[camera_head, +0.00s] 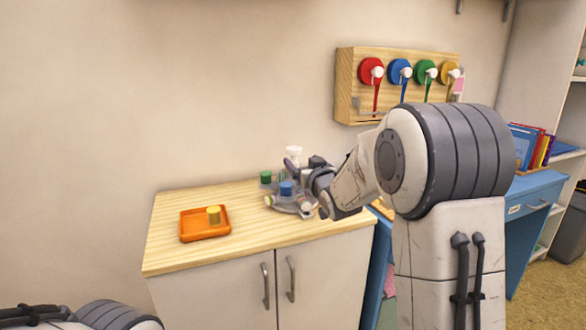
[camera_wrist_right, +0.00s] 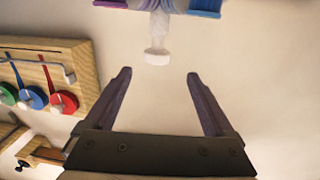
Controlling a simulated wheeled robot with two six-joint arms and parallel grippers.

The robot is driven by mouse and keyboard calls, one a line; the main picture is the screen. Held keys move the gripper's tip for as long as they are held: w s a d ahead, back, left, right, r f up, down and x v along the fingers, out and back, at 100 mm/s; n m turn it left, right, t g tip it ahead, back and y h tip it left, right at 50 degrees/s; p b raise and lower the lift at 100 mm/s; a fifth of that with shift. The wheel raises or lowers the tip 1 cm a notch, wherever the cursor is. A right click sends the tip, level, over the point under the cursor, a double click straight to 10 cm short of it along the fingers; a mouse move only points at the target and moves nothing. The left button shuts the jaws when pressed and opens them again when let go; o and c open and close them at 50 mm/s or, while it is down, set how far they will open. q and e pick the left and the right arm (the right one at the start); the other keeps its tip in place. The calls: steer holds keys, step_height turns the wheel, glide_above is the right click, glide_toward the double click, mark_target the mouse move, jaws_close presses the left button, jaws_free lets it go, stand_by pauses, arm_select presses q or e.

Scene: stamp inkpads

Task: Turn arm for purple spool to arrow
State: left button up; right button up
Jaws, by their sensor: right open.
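A round stand (camera_head: 291,206) on the wooden cabinet top carries a green spool (camera_head: 265,177) and a blue spool (camera_head: 286,188). A white knob (camera_head: 293,151) rises from its middle. My right gripper (camera_head: 292,167) reaches the stand from the right and partly hides it. In the right wrist view, this gripper (camera_wrist_right: 158,75) is open and empty. The white knob (camera_wrist_right: 157,57) shows beyond and between its fingertips. Purple (camera_wrist_right: 112,3) and blue (camera_wrist_right: 205,6) parts are cut off at the top edge. I cannot make out an arrow. My left gripper is out of view.
A wooden wall rack (camera_head: 345,90) holds several coloured reels, right of and above the stand. The cabinet top (camera_head: 165,262) is clear at the front. A wall stands behind.

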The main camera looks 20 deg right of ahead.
mark_target(296, 152)
steer(key=w, duration=0.7)
steer(key=w+d, duration=0.1)
steer(key=w, duration=0.2)
steer(key=shift+w+r+p, duration=0.1)
steer(key=shift+w+p, duration=0.2)
jaws_close()
